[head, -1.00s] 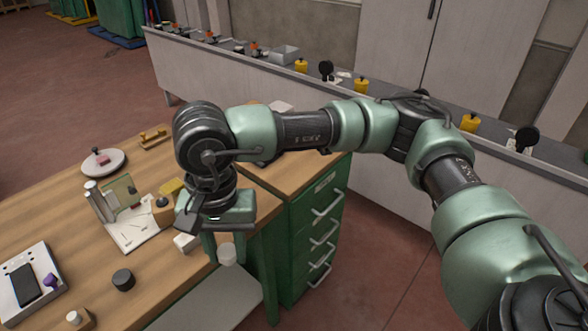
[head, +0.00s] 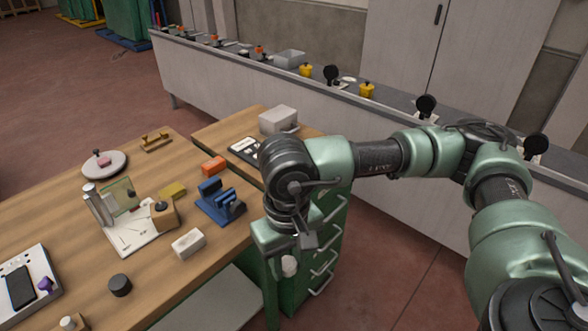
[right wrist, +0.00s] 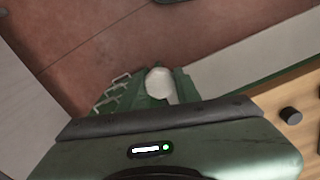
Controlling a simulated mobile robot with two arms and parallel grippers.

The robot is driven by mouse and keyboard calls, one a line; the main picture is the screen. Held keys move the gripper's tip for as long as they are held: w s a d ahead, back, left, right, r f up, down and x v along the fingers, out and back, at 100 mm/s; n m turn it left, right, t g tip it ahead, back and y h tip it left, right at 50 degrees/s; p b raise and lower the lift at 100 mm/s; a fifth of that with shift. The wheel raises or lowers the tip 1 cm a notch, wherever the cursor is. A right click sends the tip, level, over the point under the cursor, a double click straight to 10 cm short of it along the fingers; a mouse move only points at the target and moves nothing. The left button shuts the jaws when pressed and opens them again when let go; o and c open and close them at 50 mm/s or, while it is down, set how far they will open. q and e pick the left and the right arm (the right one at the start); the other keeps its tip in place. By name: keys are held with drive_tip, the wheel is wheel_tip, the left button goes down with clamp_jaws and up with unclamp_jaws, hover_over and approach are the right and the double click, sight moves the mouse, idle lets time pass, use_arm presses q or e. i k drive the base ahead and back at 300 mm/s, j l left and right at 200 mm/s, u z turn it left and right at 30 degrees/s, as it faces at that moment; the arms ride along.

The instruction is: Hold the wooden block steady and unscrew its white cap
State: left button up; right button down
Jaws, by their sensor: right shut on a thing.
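My right gripper (head: 288,264) hangs in the air past the front right edge of the workbench, shut on a white rounded piece (head: 290,266). In the right wrist view the piece (right wrist: 160,84) sits between the green fingers; I cannot tell whether it is a cap. A wooden block (head: 82,325) stands at the bottom left of the head view, cut off by the picture's edge. A white cap (head: 68,322) shows on its top; its threads do not show. The right gripper is far to the right of this block. My left gripper is not in view.
On the workbench (head: 210,270) are a white box (head: 188,243), a blue fixture (head: 220,203), a black cylinder (head: 120,285), a wooden block with a black knob (head: 164,215) and a phone tray (head: 28,283). Green drawers (head: 325,245) stand behind the gripper. The bench's front right part is clear.

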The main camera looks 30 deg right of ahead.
sight(164, 212)
drive_tip(key=i+l+u, duration=0.15)
drive_tip(key=l, duration=0.25)
drive_tip(key=i+l+u, duration=0.1)
drive_tip(key=l, duration=0.3)
drive_tip(key=i+l+u, duration=0.15)
drive_tip(key=l, duration=0.25)
